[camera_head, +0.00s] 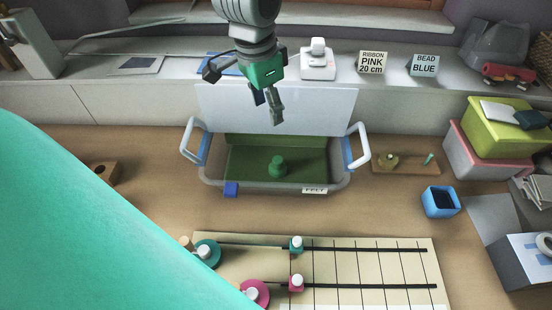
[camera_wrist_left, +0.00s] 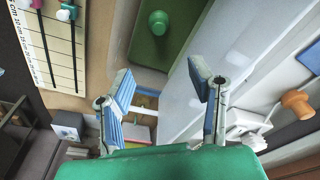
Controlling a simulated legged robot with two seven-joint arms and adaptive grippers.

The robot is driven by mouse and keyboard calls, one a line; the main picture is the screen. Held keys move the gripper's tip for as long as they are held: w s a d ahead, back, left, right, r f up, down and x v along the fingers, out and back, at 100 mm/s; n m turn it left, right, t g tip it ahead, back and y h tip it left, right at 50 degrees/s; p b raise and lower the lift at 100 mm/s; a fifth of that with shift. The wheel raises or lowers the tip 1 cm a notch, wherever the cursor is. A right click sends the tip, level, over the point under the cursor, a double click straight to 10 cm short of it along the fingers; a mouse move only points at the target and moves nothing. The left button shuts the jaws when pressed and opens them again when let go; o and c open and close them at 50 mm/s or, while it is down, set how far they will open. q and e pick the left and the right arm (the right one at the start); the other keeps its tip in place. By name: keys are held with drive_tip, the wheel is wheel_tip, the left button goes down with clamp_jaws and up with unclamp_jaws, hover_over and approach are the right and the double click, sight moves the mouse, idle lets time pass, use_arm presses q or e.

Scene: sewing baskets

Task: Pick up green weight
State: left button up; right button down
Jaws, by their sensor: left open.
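The green weight (camera_head: 277,166), a small knobbed piece, stands on the green floor of a clear bin (camera_head: 285,188) with white handles and a FELT label. It also shows in the left wrist view (camera_wrist_left: 158,22), near the top edge. My left gripper (camera_head: 244,96) is above and behind the bin, over its raised white lid (camera_head: 325,110). Its fingers are apart and empty, also in the left wrist view (camera_wrist_left: 163,80). The gripper does not touch the weight. My right gripper does not show.
A wooden tray (camera_head: 405,168) and a blue open box (camera_head: 440,201) stand to the right. A ruled board (camera_head: 370,270) with pink and teal pieces lies in front. Bare tabletop separates bin and board.

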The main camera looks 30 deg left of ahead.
use_arm(q)
drive_tip(key=b, duration=0.3)
hover_over(278, 159)
drive_tip(key=s, duration=0.2)
wheel_tip(278, 159, down, 4)
drive_tip(key=f, duration=0.3)
drive_tip(key=f+b, duration=0.1)
drive_tip(key=f, duration=0.2)
drive_tip(key=w+f+b, duration=0.1)
drive_tip(key=f, duration=0.2)
drive_tip(key=shift+a+f, duration=0.15)
drive_tip(key=shift+a, duration=0.25)
drive_tip(key=f, duration=0.1)
drive_tip(key=f+b, duration=0.1)
drive_tip(key=f, duration=0.1)
drive_tip(key=w+d+f, duration=0.1)
drive_tip(key=shift+d+f, duration=0.1)
drive_tip(key=shift+f, duration=0.45)
drive_tip(key=shift+a, duration=0.25)
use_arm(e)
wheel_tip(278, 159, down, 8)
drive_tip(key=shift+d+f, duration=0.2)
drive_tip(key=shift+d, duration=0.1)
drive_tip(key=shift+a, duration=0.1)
use_arm(q)
clamp_jaws()
drive_tip(key=shift+d, duration=0.1)
